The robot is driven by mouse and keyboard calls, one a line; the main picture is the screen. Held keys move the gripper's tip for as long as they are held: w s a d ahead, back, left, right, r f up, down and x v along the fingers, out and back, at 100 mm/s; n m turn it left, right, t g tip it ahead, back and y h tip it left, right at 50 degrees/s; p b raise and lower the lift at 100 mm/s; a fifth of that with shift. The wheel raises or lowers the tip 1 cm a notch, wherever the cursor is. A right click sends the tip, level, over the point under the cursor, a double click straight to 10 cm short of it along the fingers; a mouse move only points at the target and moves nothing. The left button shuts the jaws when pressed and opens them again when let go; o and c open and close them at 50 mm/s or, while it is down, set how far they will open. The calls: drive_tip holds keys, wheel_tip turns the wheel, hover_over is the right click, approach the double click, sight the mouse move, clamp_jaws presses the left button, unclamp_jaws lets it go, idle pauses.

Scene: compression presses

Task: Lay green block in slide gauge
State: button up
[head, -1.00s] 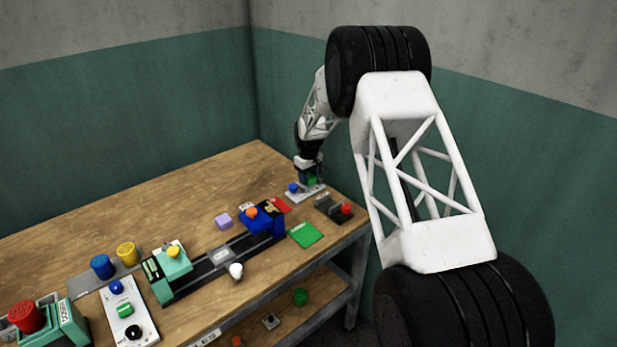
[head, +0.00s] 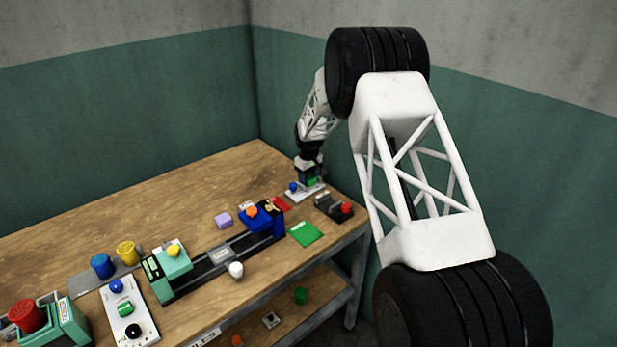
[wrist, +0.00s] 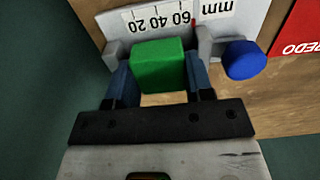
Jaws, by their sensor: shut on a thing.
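The green block (wrist: 158,66) is between the two blue fingers of my gripper (wrist: 160,84) in the wrist view, and the fingers are shut on it. In the head view the block (head: 312,181) shows small under my gripper (head: 310,180). The slide gauge (wrist: 203,42) is grey, with a white scale marked in mm and a blue knob (wrist: 245,60). In the head view the gauge (head: 304,194) lies at the table's far right corner. The block is over the gauge, between its grey jaws. I cannot tell whether it touches the gauge bed.
A red card (head: 281,204), a dark device with a red knob (head: 335,207) and a green square (head: 306,233) lie near the gauge. A blue press (head: 258,220) on a black rail stands nearer. The wooden table (head: 190,185) is clear at the back left.

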drive_tip(key=shift+f, duration=0.4)
drive_tip(key=o, duration=0.9)
drive_tip(key=shift+r, duration=0.1)
drive_tip(key=shift+r, duration=0.1)
drive_tip(key=shift+o, duration=0.3)
wheel_tip(320, 180, up, 7)
drive_tip(key=shift+f, duration=0.1)
drive_tip(key=shift+r, duration=0.35)
